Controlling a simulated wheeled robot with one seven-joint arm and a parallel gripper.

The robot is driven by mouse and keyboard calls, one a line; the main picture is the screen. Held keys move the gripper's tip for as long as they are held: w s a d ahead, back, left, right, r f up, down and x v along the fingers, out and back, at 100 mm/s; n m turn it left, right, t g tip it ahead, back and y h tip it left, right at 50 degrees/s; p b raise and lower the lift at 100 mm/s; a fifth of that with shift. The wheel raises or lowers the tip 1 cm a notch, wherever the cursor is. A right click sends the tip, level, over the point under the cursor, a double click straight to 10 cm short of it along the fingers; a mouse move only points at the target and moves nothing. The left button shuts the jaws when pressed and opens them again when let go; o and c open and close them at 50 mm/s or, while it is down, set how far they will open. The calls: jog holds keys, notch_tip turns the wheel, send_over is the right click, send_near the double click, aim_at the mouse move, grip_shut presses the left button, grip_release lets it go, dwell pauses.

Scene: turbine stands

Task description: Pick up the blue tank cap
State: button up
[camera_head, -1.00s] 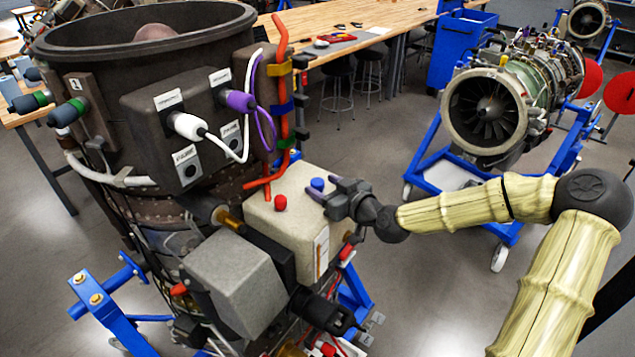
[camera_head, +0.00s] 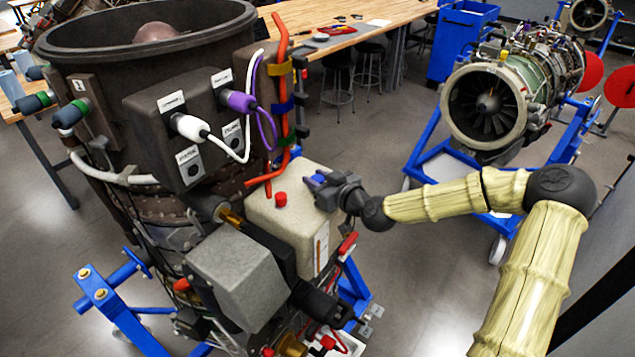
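The blue tank cap (camera_head: 319,177) is on top of the beige tank (camera_head: 290,212), at its back right corner, and is partly hidden by my gripper. My gripper (camera_head: 316,181) reaches in from the right, low over the tank top, with its fingertips at the cap. The fingers seem to lie on either side of the cap. The view is too small to tell whether they grip it or are still apart. The cap does not look clearly lifted from the tank.
A red cap (camera_head: 281,199) stands on the tank just left of the blue one. An orange pipe (camera_head: 284,90) and purple cable (camera_head: 243,101) rise behind it. A grey box (camera_head: 238,277) is in front. A second turbine (camera_head: 487,105) on a blue stand is behind my arm.

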aim_at(317, 178)
jog(key=shift+c, duration=1.4)
jog(key=shift+r+b, duration=0.6)
jog(key=shift+r, duration=0.15)
notch_tip(317, 178, up, 2)
jog(key=shift+b, duration=0.6)
jog(key=f+b+v, duration=0.3)
jog(key=v, duration=1.4)
jog(key=shift+s+d, duration=0.45)
jog(key=shift+s, duration=0.1)
jog(key=shift+w, duration=0.1)
